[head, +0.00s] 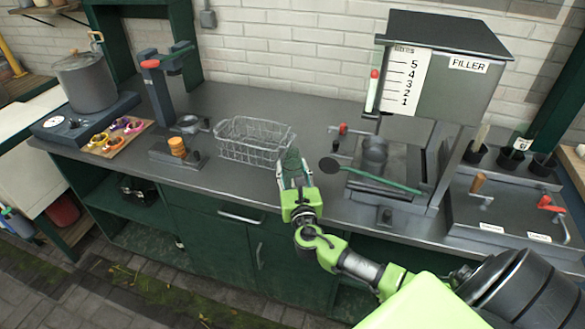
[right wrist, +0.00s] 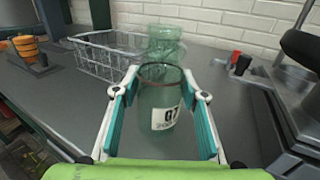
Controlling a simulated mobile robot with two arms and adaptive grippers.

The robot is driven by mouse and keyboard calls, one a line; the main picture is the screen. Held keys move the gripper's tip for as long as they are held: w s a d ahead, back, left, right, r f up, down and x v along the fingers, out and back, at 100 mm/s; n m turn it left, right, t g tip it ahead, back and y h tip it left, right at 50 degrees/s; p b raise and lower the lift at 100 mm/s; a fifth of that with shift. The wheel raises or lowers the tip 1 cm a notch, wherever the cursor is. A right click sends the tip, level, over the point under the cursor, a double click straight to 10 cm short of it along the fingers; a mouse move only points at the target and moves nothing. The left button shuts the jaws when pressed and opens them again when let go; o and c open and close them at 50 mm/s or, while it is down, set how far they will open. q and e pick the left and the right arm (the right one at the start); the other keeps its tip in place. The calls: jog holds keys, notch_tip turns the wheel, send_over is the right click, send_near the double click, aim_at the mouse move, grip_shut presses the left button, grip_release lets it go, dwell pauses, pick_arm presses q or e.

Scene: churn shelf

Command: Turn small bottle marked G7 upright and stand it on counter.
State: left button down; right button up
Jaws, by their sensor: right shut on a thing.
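The small bottle marked G7 (head: 292,161) is pale green clear glass. It is between the fingers of my right gripper (head: 295,178), just right of the wire basket. In the right wrist view the bottle (right wrist: 158,118) sits between both teal finger pads of the gripper (right wrist: 160,82), which is shut on it. Its white label faces the camera, with the letters right way up and partly cut off. A dark ring crosses the glass above the label, and more green glass shows behind it. I cannot tell whether the bottle touches the counter. My left gripper is not in view.
The wire basket (head: 250,153) stands on the grey counter (head: 225,187) close left of the bottle. The filler (head: 440,75) and its tray, with a green-handled paddle (head: 385,182), stand to the right. Bare counter lies in front of the basket.

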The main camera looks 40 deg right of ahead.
dwell(0.3)
jog(key=o, duration=1.2)
jog(key=shift+o, duration=0.5)
jog(key=shift+s+a+r+p, duration=0.2)
jog(key=shift+s+a+p, duration=0.1)
jog(key=shift+s+p, duration=0.2)
jog(key=shift+s+a+r+p, duration=0.25)
jog(key=shift+s+p, duration=0.15)
jog(key=shift+s, duration=0.2)
jog(key=shift+r+p+v, duration=0.2)
jog(key=shift+p+v, duration=0.2)
jog(key=shift+v, duration=0.35)
jog(key=shift+r+p+v, duration=0.15)
jog(key=shift+p+v, duration=0.2)
jog(key=shift+v, duration=0.4)
jog(key=shift+r+p+v, duration=0.2)
jog(key=shift+p+v, duration=0.2)
jog(key=shift+v, duration=0.3)
